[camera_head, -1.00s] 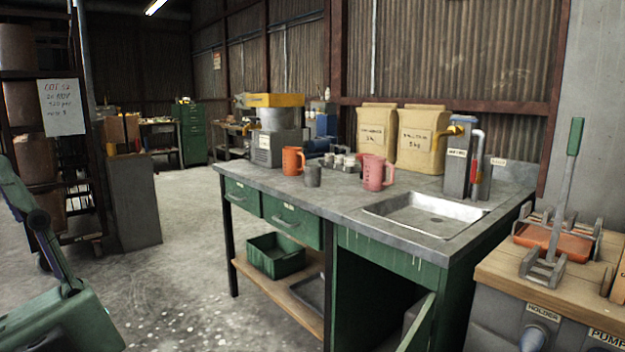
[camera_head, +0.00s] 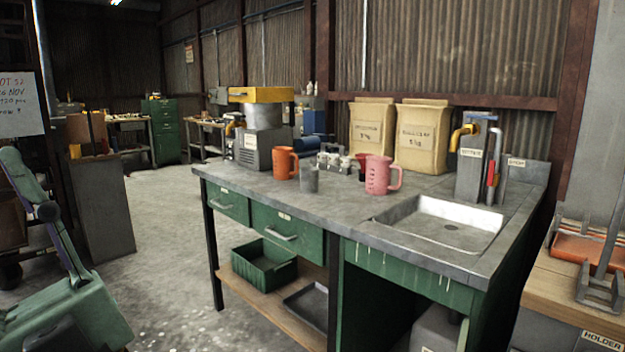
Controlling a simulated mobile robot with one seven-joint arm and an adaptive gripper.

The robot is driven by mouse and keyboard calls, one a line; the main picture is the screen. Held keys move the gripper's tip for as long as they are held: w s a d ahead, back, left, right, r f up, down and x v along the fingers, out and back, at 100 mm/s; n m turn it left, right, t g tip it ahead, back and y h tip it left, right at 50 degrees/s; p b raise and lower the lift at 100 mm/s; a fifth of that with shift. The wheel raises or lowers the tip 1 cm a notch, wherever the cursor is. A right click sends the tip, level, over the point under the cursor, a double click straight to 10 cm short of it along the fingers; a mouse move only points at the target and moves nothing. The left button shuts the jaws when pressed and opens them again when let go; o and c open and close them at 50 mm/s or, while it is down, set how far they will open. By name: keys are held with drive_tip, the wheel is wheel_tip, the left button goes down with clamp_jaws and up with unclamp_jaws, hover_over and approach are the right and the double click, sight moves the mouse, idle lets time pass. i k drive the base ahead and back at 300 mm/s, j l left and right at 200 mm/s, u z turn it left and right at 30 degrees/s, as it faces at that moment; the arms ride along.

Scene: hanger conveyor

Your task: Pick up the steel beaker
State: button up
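The steel beaker is a small plain grey cup (camera_head: 309,179) that stands upright on the grey workbench top (camera_head: 345,205). It sits just right of and in front of an orange mug (camera_head: 285,162) and left of a pink jug (camera_head: 381,175). Its inside cannot be made out. My gripper is not in view. Green links of my arm (camera_head: 70,300) show at the lower left, well apart from the bench and the beaker.
A sink (camera_head: 440,222) takes the bench's right part, with a tap unit (camera_head: 478,165) behind it. Small jars (camera_head: 340,163), a yellow-topped machine (camera_head: 262,125) and two paper sacks (camera_head: 420,138) stand further back. An open-shelf side holds a green bin (camera_head: 264,265).

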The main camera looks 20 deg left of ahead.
sight(309, 174)
drive_tip(key=i+j+z, duration=0.1)
drive_tip(key=j, duration=0.35)
drive_tip(key=i+j+z, duration=0.1)
drive_tip(key=j, duration=0.4)
drive_tip(key=i+j+z, duration=0.15)
drive_tip(key=j, duration=0.35)
drive_tip(key=i+j+z, duration=0.1)
drive_tip(key=j, duration=0.4)
drive_tip(key=i+j+z, duration=0.1)
drive_tip(key=j, duration=0.4)
drive_tip(key=i+j+z, duration=0.1)
drive_tip(key=i+j, duration=0.25)
drive_tip(key=i+j+z, duration=0.1)
drive_tip(key=i+j, duration=0.2)
drive_tip(key=j, duration=0.2)
drive_tip(key=i, duration=0.55)
